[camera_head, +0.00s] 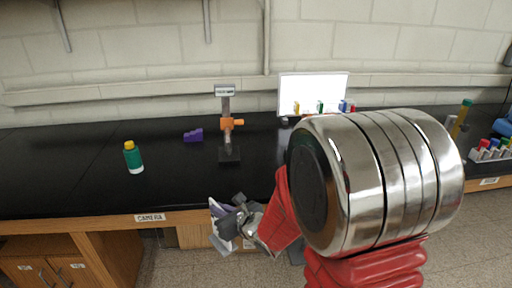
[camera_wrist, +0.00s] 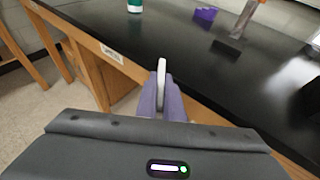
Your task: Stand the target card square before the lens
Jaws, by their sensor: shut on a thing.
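My gripper (camera_wrist: 161,100) has lavender fingers shut on a thin white card (camera_wrist: 162,70), seen nearly edge-on and upright in the wrist view. In the head view my gripper (camera_head: 222,222) is low, in front of the bench's front edge, and the card is hard to make out there. A post stand with a black base (camera_head: 229,155) and an orange clamp-like part (camera_head: 230,124) stands on the black bench, beyond and apart from the gripper. The orange part has a stub pointing right. I cannot tell whether it holds the lens.
The black bench (camera_head: 70,175) has a front label reading CAMERA (camera_head: 150,217). A green bottle with yellow cap (camera_head: 133,158) and a purple block (camera_head: 193,135) stand left of the post. A bright white panel (camera_head: 312,92) stands at the back. My arm hides the bench's right middle.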

